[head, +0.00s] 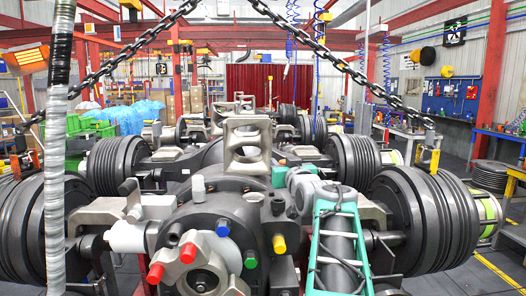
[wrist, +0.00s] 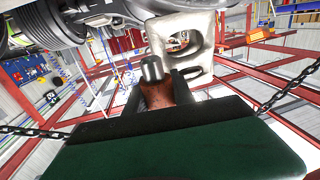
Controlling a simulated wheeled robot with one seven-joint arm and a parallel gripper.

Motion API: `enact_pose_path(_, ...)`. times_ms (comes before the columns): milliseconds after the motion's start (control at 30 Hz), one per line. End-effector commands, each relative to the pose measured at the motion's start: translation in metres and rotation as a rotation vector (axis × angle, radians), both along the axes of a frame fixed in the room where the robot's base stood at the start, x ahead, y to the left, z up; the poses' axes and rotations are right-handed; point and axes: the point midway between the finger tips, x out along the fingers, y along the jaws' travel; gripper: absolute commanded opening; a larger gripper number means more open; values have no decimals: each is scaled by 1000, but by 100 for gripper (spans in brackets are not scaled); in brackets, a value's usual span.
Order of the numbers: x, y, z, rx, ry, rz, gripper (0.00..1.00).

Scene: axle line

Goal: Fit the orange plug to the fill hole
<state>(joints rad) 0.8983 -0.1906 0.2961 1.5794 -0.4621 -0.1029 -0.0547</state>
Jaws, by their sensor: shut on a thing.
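In the wrist view my gripper (wrist: 160,88) has its dark fingers closed around a reddish-brown piece, which I take for the orange plug (wrist: 158,95). A grey rounded end (wrist: 151,69) shows at its tip. A pale cast bracket with round openings (wrist: 182,45) lies just beyond the fingers. In the head view my teal arm reaches to the grey axle housing (head: 210,215), right of the same bracket (head: 247,150). The fingers and plug are too small or hidden to make out there. I cannot pick out the fill hole for sure in either view.
The housing's front carries a blue cap (head: 223,228), a red cap (head: 188,252), another red cap (head: 155,272), a green cap (head: 250,260) and a yellow cap (head: 279,243). Ribbed drums (head: 418,215) flank it. A chain (head: 340,65) hangs above. A wrapped hose (head: 57,150) hangs at left.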

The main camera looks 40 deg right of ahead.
Motion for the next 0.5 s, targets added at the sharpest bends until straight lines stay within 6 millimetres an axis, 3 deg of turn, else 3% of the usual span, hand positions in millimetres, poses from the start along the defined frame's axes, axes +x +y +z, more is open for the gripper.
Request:
enact_pose_path(133,1,15,18,1,-1,59,0)
enact_pose_path(500,3,17,17,3,-2,66,0)
